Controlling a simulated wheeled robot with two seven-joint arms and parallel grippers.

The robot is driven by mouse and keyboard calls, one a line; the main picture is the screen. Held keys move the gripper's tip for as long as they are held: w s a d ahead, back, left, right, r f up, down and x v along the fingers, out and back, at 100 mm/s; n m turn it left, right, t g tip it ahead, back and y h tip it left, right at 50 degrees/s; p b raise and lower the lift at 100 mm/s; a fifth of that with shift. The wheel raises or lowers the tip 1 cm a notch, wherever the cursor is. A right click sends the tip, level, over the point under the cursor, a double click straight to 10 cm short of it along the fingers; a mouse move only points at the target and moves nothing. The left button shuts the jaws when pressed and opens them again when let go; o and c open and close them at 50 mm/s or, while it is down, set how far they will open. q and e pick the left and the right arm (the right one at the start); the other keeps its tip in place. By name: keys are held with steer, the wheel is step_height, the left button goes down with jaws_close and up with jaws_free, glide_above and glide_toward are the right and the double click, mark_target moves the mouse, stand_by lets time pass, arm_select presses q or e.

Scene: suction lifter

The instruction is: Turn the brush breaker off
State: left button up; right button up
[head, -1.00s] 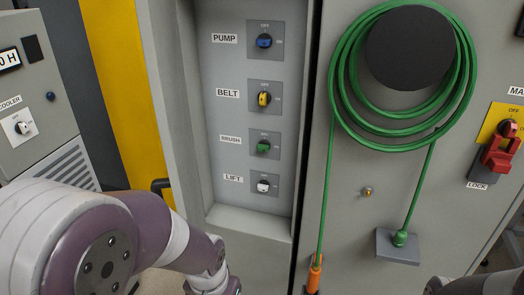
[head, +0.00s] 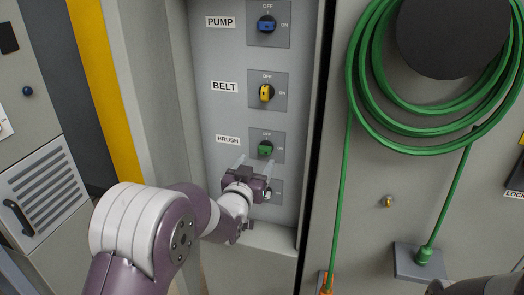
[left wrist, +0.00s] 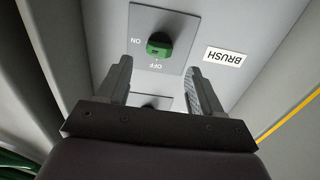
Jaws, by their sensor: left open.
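The brush breaker is a green rotary knob (head: 265,148) on a grey square plate beside the BRUSH label (head: 228,140). Its grip looks turned sideways, in line with ON; OFF is marked above it. In the left wrist view the green knob (left wrist: 159,45) shows upside down, beyond the fingertips and between their lines. My left gripper (head: 255,164) is open and empty, just below and in front of the knob, with its fingers pointing at the panel. It also fills the lower left wrist view (left wrist: 160,68). No contact with the knob shows. My right gripper is not seen.
Above are the yellow BELT knob (head: 267,92), upright toward OFF, and the blue PUMP knob (head: 266,25), sideways. The LIFT knob (head: 268,195) is partly hidden behind my left gripper. The recess side wall (head: 165,90) is close on the left. A green hose (head: 347,170) hangs at right.

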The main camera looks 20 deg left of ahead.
mark_target(263, 151)
arm_select(q)
steer(key=w, duration=0.4)
steer(key=shift+w+d+r+p, duration=0.15)
steer(key=shift+w+r+p, duration=0.05)
steer(key=shift+p, duration=0.15)
steer(key=shift+w+f, duration=0.15)
steer(key=shift+w, duration=0.5)
steer(key=shift+s, duration=0.1)
steer(key=shift+c, duration=0.3)
steer(key=c, duration=1)
